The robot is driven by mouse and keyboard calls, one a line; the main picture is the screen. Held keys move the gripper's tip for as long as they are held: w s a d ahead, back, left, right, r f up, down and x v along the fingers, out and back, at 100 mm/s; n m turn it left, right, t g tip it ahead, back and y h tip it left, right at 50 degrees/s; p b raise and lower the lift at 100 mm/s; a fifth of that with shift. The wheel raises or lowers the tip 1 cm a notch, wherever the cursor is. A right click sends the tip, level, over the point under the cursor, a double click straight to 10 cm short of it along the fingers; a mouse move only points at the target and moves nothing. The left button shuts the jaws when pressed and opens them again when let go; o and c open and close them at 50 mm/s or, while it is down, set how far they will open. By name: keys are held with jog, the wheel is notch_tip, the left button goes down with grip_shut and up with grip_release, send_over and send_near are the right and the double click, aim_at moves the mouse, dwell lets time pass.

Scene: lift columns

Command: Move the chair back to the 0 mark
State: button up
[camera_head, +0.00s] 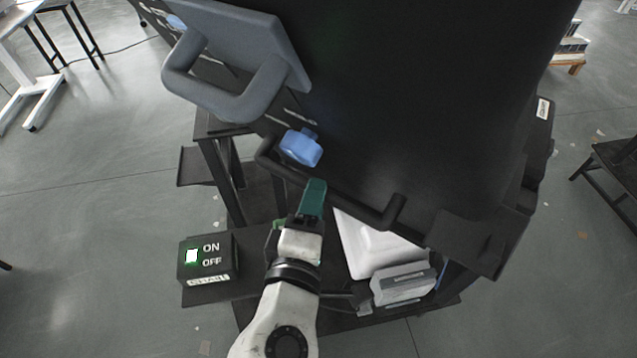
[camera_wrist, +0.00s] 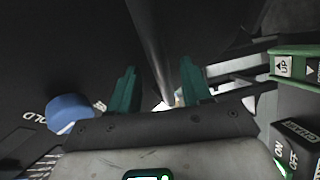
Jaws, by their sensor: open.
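The chair unit (camera_head: 410,90) seems to be the large black body that fills the upper middle of the head view. A black bar handle (camera_head: 335,192) runs along its lower edge. My gripper (camera_head: 308,203) is at this bar with green fingers. In the wrist view my gripper (camera_wrist: 160,92) is open, and the dark bar (camera_wrist: 152,45) shows between its two fingers; contact cannot be told. A blue knob (camera_head: 301,148) sits above the bar, and it shows left of the fingers (camera_wrist: 70,113) by a partly hidden "HOLD" label. No 0 mark is readable.
A CHAIR switch box (camera_head: 207,262) with a lit green ON/OFF switch stands left of my arm. A thick grey handle (camera_head: 225,90) juts out at upper left. A white seat-like part (camera_head: 372,245) is below the bar. A green panel marked UP (camera_wrist: 285,66) is at right.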

aim_at(332, 160)
jog(key=shift+w+d+f, duration=0.1)
jog(key=shift+w, duration=0.75)
jog(key=shift+w+d+f, duration=0.1)
jog(key=shift+w, duration=0.75)
jog(key=shift+c, duration=0.4)
grip_shut()
jog(key=w+r+p, duration=0.1)
jog(key=w+d+r+p, duration=0.2)
jog(key=r, duration=0.1)
jog(key=shift+w+r, duration=0.1)
jog(key=w+d+r+p, duration=0.3)
jog(key=w, duration=0.2)
jog(key=shift+w+r, duration=0.15)
jog(key=shift+w, duration=0.25)
